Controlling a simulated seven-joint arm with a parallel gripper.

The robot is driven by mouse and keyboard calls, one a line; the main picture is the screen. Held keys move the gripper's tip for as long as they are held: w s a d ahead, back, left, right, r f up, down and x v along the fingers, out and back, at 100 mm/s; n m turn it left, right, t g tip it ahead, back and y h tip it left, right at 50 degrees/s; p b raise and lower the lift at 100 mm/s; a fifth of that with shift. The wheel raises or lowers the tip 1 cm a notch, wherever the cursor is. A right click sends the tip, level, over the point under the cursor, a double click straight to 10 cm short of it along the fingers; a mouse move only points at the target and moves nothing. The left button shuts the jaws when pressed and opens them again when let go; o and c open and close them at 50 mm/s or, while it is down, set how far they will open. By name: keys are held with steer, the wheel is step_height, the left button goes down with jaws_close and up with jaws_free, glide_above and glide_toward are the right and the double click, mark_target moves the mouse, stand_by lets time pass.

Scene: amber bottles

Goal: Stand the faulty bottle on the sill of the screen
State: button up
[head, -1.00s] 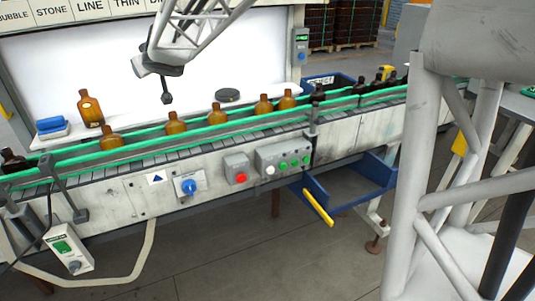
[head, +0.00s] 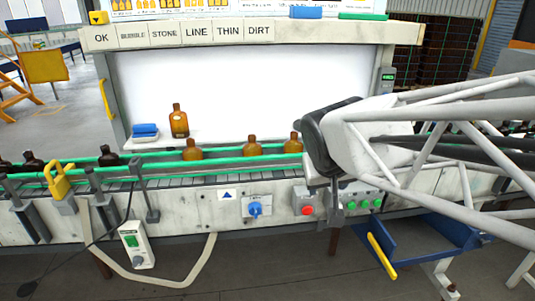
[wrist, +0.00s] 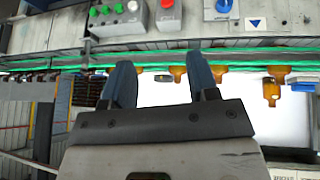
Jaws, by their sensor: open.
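Several amber bottles stand upright on the conveyor, among them one bottle (head: 193,150), another bottle (head: 251,151) and a third bottle (head: 293,144) near my arm. One amber bottle (head: 179,122) stands upright on the pale sill (head: 150,145) before the white lit screen (head: 225,90); it shows upside down in the wrist view (wrist: 271,88). No fault is readable on any bottle at this size. My gripper (wrist: 162,80) is open, with nothing between its fingers.
Green guide rails (head: 225,160) run along both sides of the conveyor. A blue block (head: 145,130) lies left of the sill bottle. A yellow clamp-like part (head: 59,178) and a control box (head: 137,245) are at left. A blue chute (head: 435,233) hangs at lower right.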

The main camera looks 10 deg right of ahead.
steer(key=s+a+f+g+y, duration=0.1)
steer(key=s+f+g, duration=0.2)
steer(key=s, duration=1)
step_height(320, 180, down, 2)
steer(key=shift+f+y, duration=0.1)
steer(key=shift+y, duration=0.3)
